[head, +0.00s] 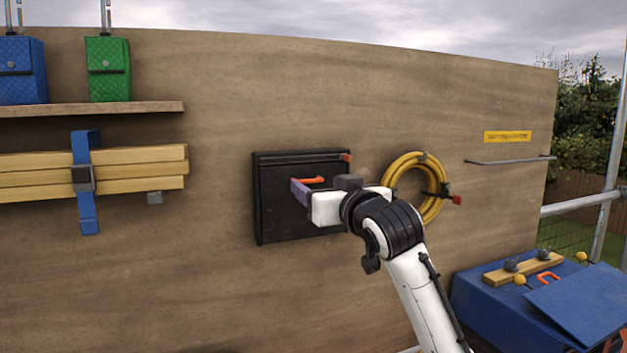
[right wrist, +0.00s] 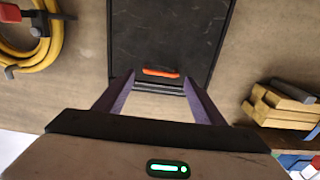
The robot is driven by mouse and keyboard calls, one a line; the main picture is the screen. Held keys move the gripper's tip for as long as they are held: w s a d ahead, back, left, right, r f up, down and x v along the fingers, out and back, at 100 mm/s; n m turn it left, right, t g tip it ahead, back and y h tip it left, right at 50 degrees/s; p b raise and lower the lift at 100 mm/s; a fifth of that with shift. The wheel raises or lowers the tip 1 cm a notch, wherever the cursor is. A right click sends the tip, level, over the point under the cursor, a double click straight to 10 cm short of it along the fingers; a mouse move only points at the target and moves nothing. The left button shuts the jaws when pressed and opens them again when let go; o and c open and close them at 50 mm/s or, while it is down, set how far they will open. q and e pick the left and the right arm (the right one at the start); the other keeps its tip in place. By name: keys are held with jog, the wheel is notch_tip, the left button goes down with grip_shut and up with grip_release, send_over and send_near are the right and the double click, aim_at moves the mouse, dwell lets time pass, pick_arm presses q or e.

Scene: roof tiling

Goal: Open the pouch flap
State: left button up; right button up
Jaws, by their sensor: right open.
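The black pouch (head: 275,215) hangs on the plywood wall, and its dark face also fills the upper middle of the right wrist view (right wrist: 170,30). It looks flat and closed, though the flap's edge is hard to make out. An orange pull tab (head: 312,180) sticks out from its upper part and shows in the wrist view (right wrist: 160,73). My right gripper (head: 299,191) is at the pouch, its purple fingers open. In the wrist view the fingertips stand to either side of the tab, apart from it. My left gripper is out of view.
A coiled yellow hose (head: 398,182) hangs right of the pouch. Strapped timber battens (head: 130,168) are at left, below a shelf (head: 100,108) with a blue bag and a green bag (head: 108,70). A blue box (head: 490,310) stands at lower right. Bare wall surrounds the pouch.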

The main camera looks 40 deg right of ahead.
aim_at(311, 181)
jog(key=shift+x, duration=1.9)
